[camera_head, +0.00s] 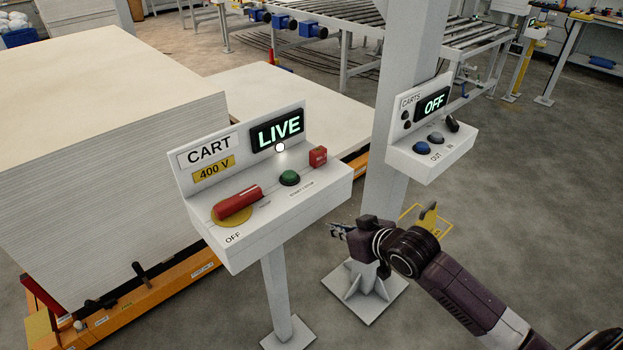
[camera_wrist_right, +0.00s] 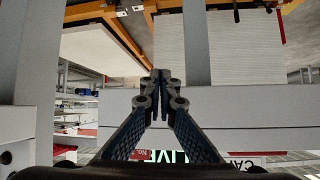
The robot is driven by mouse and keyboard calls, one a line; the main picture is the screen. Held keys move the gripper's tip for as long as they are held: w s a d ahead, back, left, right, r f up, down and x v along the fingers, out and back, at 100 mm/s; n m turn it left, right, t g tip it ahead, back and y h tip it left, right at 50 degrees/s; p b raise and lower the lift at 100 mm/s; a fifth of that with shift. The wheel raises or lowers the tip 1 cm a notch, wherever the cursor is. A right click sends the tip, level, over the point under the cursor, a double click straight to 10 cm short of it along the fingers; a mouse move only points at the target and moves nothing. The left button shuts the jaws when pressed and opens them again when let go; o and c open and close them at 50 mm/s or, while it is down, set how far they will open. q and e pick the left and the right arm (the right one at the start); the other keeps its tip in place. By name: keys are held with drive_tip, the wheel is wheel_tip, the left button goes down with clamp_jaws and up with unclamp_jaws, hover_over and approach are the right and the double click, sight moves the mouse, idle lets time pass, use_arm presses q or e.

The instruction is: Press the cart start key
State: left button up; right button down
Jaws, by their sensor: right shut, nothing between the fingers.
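The white CART console (camera_head: 280,222) stands on a post at the centre of the head view. Its display (camera_head: 277,131) reads LIVE. A green round button (camera_head: 289,178) sits on its top, between a red lever (camera_head: 238,202) and a small red block (camera_head: 318,157). The small print by the button is hard to read. My right gripper (camera_head: 338,229) is to the right of the console and below its top, apart from the button. In the right wrist view its fingers (camera_wrist_right: 161,80) are shut with nothing between them. My left gripper is out of view.
A second console (camera_head: 431,152), marked CARTS with a display reading OFF, hangs on a grey column (camera_head: 396,60) at right. Large stacked boards (camera_head: 110,160) lie on an orange cart (camera_head: 150,306) at left. Open floor (camera_head: 560,190) lies at right.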

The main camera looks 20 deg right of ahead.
drive_tip(key=shift+n+t+y, duration=0.5)
drive_tip(key=shift+t+y, duration=0.1)
drive_tip(key=shift+t, duration=0.2)
drive_tip(key=r, duration=0.7)
drive_tip(key=a+r, duration=0.1)
drive_tip(key=r, duration=0.3)
drive_tip(key=shift+w+r, duration=0.3)
drive_tip(key=shift+w, duration=0.1)
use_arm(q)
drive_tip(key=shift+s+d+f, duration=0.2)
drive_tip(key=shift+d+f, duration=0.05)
use_arm(e)
wheel_tip(320, 180, up, 9)
drive_tip(key=a+t+y, duration=0.1)
drive_tip(key=shift+w+a+n+y, duration=0.15)
drive_tip(key=shift+a+n+y, duration=0.15)
drive_tip(key=shift+a, duration=0.1)
drive_tip(key=shift+f, duration=0.15)
drive_tip(key=shift+w, duration=0.2)
